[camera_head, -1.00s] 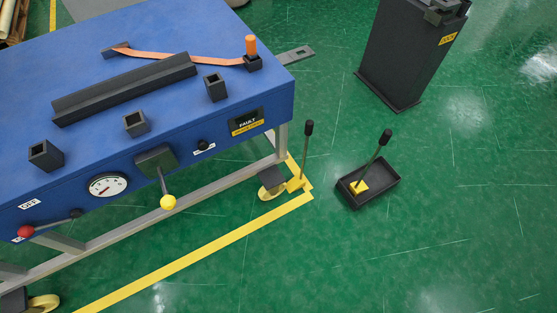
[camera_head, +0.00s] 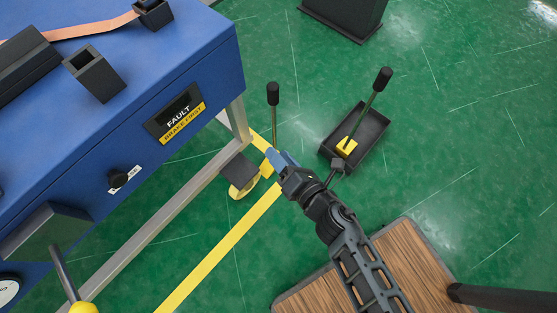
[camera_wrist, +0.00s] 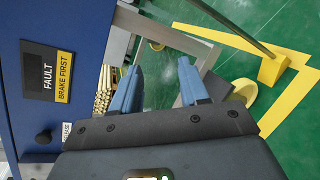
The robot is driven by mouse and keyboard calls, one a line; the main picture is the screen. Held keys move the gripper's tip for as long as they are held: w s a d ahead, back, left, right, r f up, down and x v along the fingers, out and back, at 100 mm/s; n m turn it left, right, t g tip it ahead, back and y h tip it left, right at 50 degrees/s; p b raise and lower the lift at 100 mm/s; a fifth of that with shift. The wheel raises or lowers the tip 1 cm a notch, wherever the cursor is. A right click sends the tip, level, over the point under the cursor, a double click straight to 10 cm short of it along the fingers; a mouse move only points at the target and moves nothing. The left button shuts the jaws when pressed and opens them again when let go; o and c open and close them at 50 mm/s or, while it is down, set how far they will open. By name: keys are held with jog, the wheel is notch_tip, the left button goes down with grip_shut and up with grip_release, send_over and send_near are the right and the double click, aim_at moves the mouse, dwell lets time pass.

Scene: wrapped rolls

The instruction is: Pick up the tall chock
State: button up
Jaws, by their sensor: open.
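Two yellow chocks with upright black handles are in the head view. One chock (camera_head: 273,95) stands on the floor by the cart's caster; my gripper partly hides its yellow foot. The other chock (camera_head: 382,80) stands tilted in a black tray (camera_head: 375,152). I cannot tell for sure which is the taller. My gripper (camera_head: 274,157) is at the foot of the caster-side chock in the head view. In the wrist view my gripper (camera_wrist: 158,78) has its blue fingers apart with nothing between them; a yellow chock foot (camera_wrist: 272,68) with its rod is to their right.
The blue cart (camera_head: 200,60) with its grey leg (camera_head: 237,118) and caster wheel (camera_head: 243,188) is close on the left. Yellow floor tape (camera_head: 215,250) runs beside it. A dark cabinet (camera_head: 345,15) stands at the back.

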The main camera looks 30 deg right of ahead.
aim_at(275, 131)
jog(key=w+d+f+n+b, duration=0.2)
jog(key=w+f+n, duration=0.1)
jog(key=w+f, duration=0.1)
jog(key=w+d+f+n+g+b, duration=0.1)
jog(key=w+d+f+n+b, duration=0.1)
jog(key=f, duration=0.4)
jog(key=w+d+f+n+b, duration=0.2)
jog(key=w+d+f+n, duration=0.1)
jog(key=w+f+n, duration=0.2)
jog(key=shift+w+d+f+n+g+y, duration=0.1)
jog(key=shift+w+f+n+g+y, duration=0.25)
jog(key=shift+n, duration=0.35)
jog(key=shift+r+b+x, duration=0.2)
jog(key=shift+b+x, duration=1.4)
jog(key=shift+x, duration=1.4)
jog(key=shift+w, duration=0.1)
jog(key=shift+c, duration=0.2)
grip_shut()
jog(key=shift+r, duration=0.15)
